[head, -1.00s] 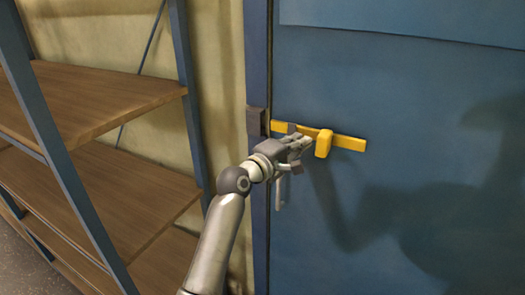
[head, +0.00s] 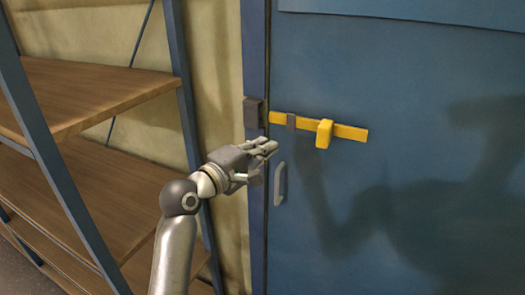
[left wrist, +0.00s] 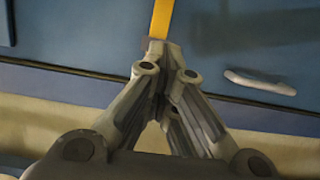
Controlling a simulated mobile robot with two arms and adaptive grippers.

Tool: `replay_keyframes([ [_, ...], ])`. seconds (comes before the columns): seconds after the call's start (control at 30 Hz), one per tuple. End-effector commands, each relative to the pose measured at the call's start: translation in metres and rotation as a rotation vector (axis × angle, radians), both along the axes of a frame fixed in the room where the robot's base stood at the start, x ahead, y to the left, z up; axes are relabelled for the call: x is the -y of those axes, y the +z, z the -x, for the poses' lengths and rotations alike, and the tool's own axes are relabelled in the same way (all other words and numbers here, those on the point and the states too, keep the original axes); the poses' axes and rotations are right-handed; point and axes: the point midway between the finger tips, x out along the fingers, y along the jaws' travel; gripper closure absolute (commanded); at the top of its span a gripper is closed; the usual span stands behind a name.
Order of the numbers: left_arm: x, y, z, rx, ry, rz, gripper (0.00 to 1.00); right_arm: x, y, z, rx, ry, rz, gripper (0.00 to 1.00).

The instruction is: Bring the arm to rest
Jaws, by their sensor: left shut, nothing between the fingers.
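My left arm (head: 178,235) comes up from the bottom of the head view. My left gripper (head: 274,147) is shut and empty, in front of the door frame, below and left of the yellow bolt (head: 346,132). In the left wrist view the closed fingertips (left wrist: 158,46) overlap the lower end of the yellow bar (left wrist: 161,20), but the head view shows the gripper apart from the bolt's knob (head: 324,133). The bolt lies across the blue door (head: 420,80), its left end at the dark catch (head: 254,112) on the frame. My right gripper is out of view.
A shelf rack with wooden boards (head: 90,90) and blue posts (head: 45,140) stands to the left, close to my left arm. A grey door handle (head: 280,184) sits below the bolt and also shows in the left wrist view (left wrist: 260,82). A pale wall (head: 220,90) lies between rack and door.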

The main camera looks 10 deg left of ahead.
Motion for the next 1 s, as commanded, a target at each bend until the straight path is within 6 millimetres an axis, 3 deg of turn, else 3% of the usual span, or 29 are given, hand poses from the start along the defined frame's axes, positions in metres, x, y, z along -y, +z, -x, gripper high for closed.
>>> replay_keyframes([
  [0.33, -0.001, -0.001, 0.001, -0.002, 0.001, -0.001, 1.0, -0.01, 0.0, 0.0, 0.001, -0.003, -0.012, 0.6],
  [0.47, -0.003, -0.026, -0.006, -0.027, 0.014, -0.03, 1.0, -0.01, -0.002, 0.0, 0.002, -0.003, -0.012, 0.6],
  [0.57, -0.006, -0.077, -0.017, -0.075, 0.039, -0.097, 1.0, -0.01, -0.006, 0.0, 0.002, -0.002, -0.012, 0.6],
  [0.77, -0.021, -0.228, -0.024, -0.201, 0.081, -0.322, 1.0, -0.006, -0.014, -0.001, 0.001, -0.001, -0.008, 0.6],
  [0.87, -0.029, -0.304, -0.013, -0.261, 0.079, -0.446, 1.0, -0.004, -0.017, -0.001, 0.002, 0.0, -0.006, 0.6],
  [1.0, -0.042, -0.407, 0.018, -0.339, 0.051, -0.621, 1.0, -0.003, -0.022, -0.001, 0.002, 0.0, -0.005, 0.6],
])
